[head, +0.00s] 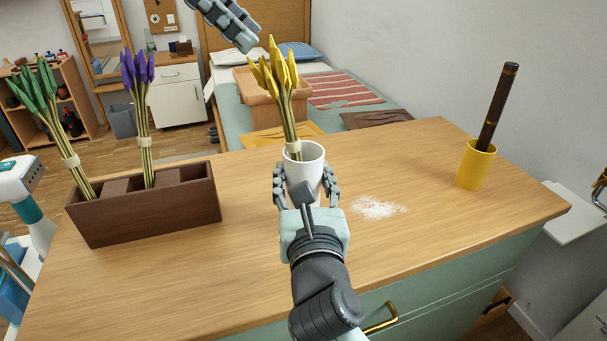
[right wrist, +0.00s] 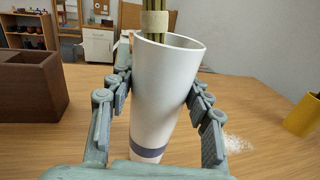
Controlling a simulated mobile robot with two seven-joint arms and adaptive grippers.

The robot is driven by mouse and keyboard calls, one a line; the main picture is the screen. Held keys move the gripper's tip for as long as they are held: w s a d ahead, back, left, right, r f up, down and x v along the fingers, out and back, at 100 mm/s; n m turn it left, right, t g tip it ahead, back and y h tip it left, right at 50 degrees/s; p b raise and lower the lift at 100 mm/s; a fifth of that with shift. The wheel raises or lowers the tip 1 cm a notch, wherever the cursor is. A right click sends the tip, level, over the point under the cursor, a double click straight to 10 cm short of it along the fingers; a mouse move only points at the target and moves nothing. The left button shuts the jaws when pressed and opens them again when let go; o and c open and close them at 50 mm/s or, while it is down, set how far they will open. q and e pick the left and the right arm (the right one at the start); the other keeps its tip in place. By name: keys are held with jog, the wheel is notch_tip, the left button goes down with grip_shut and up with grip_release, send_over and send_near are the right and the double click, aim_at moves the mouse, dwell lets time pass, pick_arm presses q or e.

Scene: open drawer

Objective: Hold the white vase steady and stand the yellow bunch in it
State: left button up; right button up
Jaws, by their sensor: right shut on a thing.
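The white vase (head: 304,160) is on the wooden counter, between the fingers of my right gripper (head: 306,185). In the right wrist view the vase (right wrist: 165,95) has a grey-purple band low down and looks slightly tilted; the fingers (right wrist: 160,110) are on both sides of it. The yellow bunch (head: 275,70) has its stems inside the vase mouth, leaning left; its band (right wrist: 154,22) is just above the rim. The stem ends are hidden. My left gripper (head: 228,22) is above and left of the yellow tips, apart from them, partly cut off by the frame's top.
A brown box (head: 150,217) at the left holds a green bunch (head: 45,105) and a purple bunch (head: 140,90). A yellow cup (head: 475,168) with a dark stick (head: 498,105) stands at the right. A white granular patch (head: 378,207) lies between vase and cup.

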pick_arm(q)
jog(key=shift+r, duration=0.1)
jog(key=v, duration=1.2)
pick_arm(e)
jog(key=o, duration=1.5)
jog(key=s, duration=1.2)
jog(key=shift+s+d, duration=0.1)
jog(key=shift+d, duration=0.2)
